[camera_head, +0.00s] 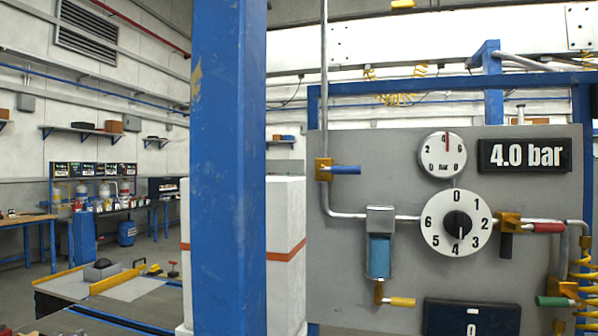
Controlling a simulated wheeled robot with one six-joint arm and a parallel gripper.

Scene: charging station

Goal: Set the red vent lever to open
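The red vent lever (548,228) is on the right side of the grey panel (345,270). It lies about level, just below the pipe running right from a brass valve body (508,222). A short black piece (506,246) hangs down below that valve body. How the lever joins the valve is too small to tell. The round dial (457,223) with its black knob is to the left of the lever. The display (524,156) above reads 4.0 bar, and the gauge (442,155) needle points near 4. My gripper is not in view.
A blue post (229,160) stands close in front, left of the panel. The panel also bears a blue lever (346,170), a yellow lever (402,302) and a green lever (552,301). Yellow coiled hose (588,275) hangs at the right edge. A low table (90,290) stands left.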

